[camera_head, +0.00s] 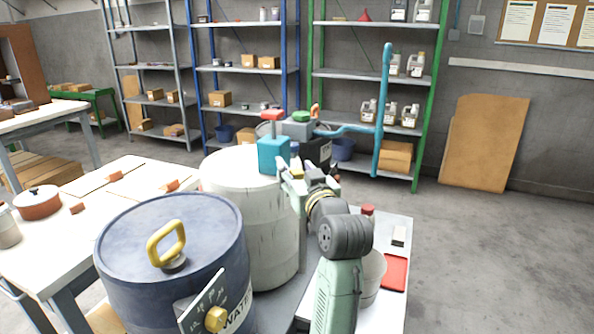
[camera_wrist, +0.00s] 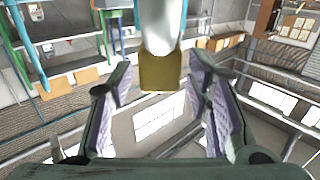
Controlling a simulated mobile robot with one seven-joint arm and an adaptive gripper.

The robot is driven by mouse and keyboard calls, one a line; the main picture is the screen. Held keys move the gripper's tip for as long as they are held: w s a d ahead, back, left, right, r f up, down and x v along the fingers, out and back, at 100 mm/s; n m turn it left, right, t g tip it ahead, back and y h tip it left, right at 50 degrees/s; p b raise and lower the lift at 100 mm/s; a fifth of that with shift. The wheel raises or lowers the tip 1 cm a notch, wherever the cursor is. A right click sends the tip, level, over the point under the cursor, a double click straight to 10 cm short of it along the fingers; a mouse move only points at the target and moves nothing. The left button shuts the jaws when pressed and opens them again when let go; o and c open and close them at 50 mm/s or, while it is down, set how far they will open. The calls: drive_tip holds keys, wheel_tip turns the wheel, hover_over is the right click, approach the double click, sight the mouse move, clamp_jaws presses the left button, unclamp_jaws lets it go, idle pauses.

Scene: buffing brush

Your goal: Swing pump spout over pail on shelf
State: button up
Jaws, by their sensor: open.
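The pump's teal body (camera_head: 273,155) stands on top of a white drum (camera_head: 245,215) in the head view. In the wrist view, the spout (camera_wrist: 161,68), pale with teal edges and a brass-coloured end, hangs in the gap between my finger pads. My gripper (camera_head: 297,172) is open just right of the pump body; in the wrist view its two fingers (camera_wrist: 160,82) stand apart on either side of the spout. I cannot tell whether either pad touches it. A white pail (camera_head: 373,278) stands low on the right, partly hidden behind my arm.
A dark blue drum (camera_head: 170,262) with a yellow handle stands in front of the white drum. A light-blue pipe (camera_head: 381,110) rises behind my gripper on the right. A red tray (camera_head: 394,272) lies beside the pail. Open floor is at far right.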

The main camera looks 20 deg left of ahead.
drive_tip(key=shift+c, duration=0.5)
clamp_jaws()
